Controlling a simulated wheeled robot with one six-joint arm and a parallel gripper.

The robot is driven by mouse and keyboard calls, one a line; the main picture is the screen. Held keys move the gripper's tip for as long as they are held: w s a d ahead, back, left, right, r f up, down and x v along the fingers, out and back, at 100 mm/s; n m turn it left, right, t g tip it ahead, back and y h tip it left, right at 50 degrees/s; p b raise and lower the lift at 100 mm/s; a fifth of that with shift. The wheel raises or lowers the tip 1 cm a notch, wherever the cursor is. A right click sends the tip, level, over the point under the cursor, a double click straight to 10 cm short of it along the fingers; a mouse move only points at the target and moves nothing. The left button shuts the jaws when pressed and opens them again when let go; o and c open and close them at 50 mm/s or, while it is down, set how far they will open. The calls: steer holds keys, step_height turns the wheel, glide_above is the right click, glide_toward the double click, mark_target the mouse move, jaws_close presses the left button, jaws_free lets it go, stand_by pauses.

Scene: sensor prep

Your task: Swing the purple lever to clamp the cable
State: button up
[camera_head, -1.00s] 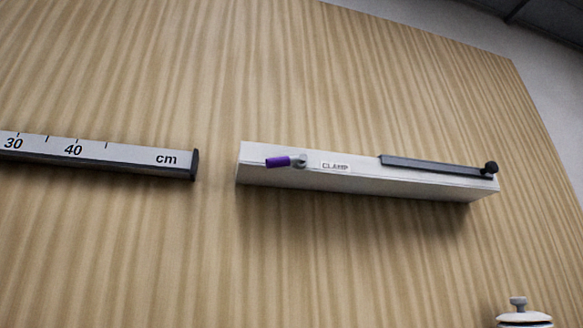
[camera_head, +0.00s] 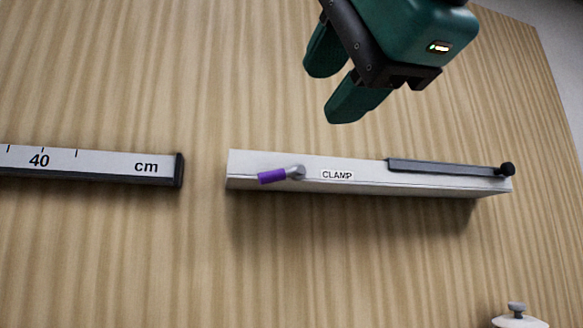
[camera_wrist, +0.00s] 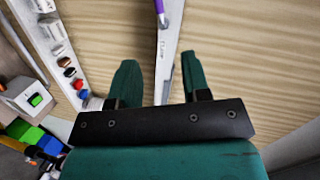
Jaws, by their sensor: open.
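The purple lever (camera_head: 273,176) sits on a grey pivot at the left end of the long white clamp bar (camera_head: 250,160), beside the CLAMP label. Its purple grip points left in the head view. It also shows at the top of the wrist view (camera_wrist: 161,12). My gripper (camera_head: 335,85) is open and empty, above and to the right of the lever in the head view, apart from the bar. In the wrist view the clamp bar (camera_wrist: 166,62) runs between its two green fingers. I cannot make out a cable.
A ruler (camera_head: 100,163) lies left of the clamp bar. A dark strip with a black knob (camera_head: 507,169) is on the bar's right part. A white lidded object (camera_head: 517,316) stands at lower right. The wrist view shows a panel with coloured buttons (camera_wrist: 70,72) at left.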

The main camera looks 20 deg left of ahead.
mark_target(274, 175)
steer(key=p+x, duration=0.4)
steer(key=x, duration=1.1)
steer(key=shift+w+a, duration=0.1)
steer(key=shift+w+a+f+p, duration=0.3)
steer(key=shift+w+a, duration=0.1)
steer(key=shift+w, duration=0.1)
jaws_close()
steer(key=shift+f, duration=0.1)
